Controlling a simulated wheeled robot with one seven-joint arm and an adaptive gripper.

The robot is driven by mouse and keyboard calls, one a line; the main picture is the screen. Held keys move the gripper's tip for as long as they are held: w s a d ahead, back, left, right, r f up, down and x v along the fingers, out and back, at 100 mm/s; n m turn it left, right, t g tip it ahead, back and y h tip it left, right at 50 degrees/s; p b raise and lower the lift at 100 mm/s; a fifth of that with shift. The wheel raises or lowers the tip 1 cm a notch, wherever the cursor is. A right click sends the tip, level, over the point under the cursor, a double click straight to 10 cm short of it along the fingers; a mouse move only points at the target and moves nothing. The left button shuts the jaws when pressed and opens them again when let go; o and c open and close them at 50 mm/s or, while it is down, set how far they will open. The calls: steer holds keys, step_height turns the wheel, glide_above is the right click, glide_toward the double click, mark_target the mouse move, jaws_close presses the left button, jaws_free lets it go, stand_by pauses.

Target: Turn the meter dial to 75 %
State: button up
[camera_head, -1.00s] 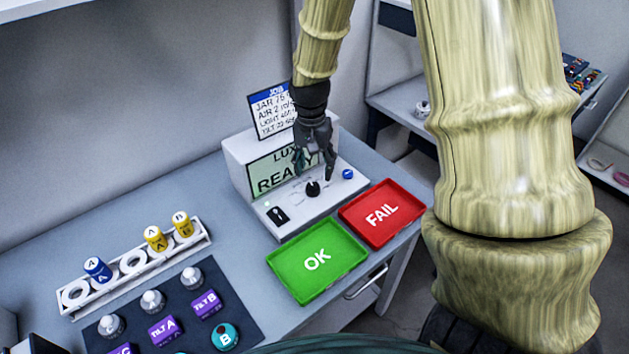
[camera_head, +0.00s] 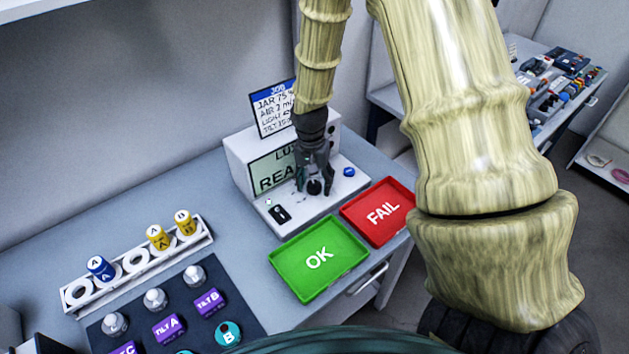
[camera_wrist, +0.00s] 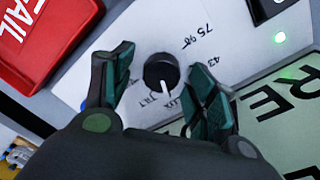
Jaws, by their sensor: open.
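The meter (camera_head: 243,176) is a white box with a green display reading "LUX" and "REA...", partly hidden by my gripper. Its black dial (camera_head: 314,187) sits on the sloped front panel. In the wrist view the dial (camera_wrist: 161,72) has a white pointer line directed toward the bottom of the picture, near small partly hidden lettering. Marks "75 %" and "43" stand to the dial's upper right. My gripper (camera_head: 314,182) is over the panel, its fingers spread. In the wrist view the open fingers (camera_wrist: 160,88) are on either side of the dial, with gaps between.
A green OK tray (camera_head: 290,285) and a red FAIL tray (camera_head: 362,238) lie in front of the meter. A blue knob (camera_head: 349,171) and a black switch (camera_head: 279,213) flank the dial. A job card (camera_head: 270,110) stands behind. A white rack (camera_head: 112,290) with jars is at left.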

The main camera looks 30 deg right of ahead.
steer(key=shift+w+f, duration=0.1)
steer(key=shift+w, duration=0.05)
steer(key=c, duration=1)
steer(key=shift+c, duration=0.2)
